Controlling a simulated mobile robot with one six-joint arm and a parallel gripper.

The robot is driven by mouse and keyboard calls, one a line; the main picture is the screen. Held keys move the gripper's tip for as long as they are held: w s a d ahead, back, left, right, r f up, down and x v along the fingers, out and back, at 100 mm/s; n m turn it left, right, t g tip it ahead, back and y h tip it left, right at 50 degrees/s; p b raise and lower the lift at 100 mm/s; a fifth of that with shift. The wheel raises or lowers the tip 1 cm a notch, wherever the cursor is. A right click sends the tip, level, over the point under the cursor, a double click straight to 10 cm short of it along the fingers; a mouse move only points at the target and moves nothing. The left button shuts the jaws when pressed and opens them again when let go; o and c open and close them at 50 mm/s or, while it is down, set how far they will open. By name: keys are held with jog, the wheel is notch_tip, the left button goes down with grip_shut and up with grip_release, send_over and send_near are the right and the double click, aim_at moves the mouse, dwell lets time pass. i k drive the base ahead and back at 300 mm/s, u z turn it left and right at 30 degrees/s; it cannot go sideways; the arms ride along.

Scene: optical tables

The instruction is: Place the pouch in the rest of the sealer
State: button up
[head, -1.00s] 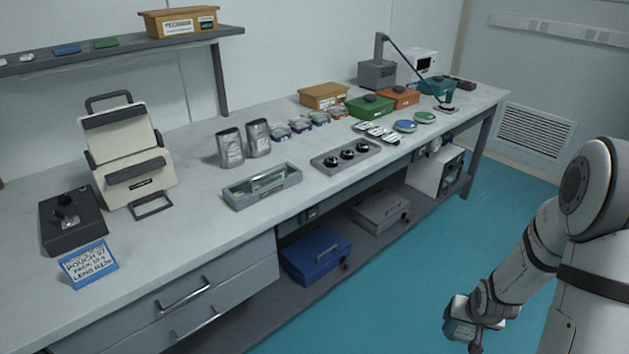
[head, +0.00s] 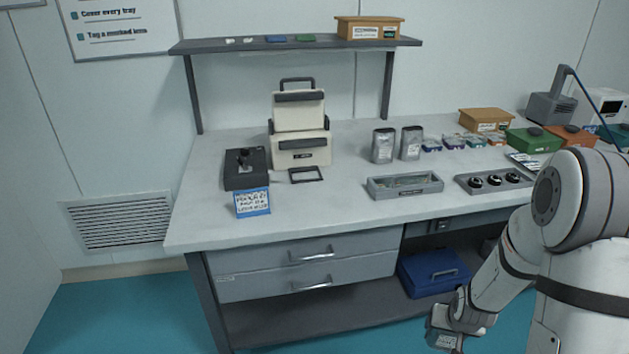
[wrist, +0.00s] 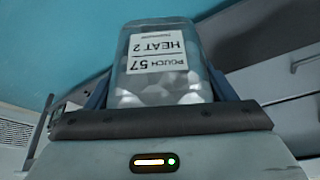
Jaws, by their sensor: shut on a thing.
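My gripper (wrist: 161,100) is shut on a clear pouch (wrist: 145,88) of white round pieces in the wrist view. Its white label appears upside down and reads "POUCH 57, HEAT 2". In the head view my gripper is low at the bottom right, in front of the bench and below its top; the pouch is hard to make out there. The cream sealer (head: 302,152) with dark bars and a top handle stands on the left part of the bench. Its rest, a small dark frame (head: 306,181), sticks out in front at bench level and looks empty.
A black box with a knob (head: 246,180) stands left of the sealer, behind a blue-edged card (head: 253,203). Two silver pouches (head: 383,146) and a grey tray (head: 377,191) are to the right. The bench top's front left is clear.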

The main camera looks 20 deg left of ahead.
aim_at(305, 177)
jog(key=u, duration=1)
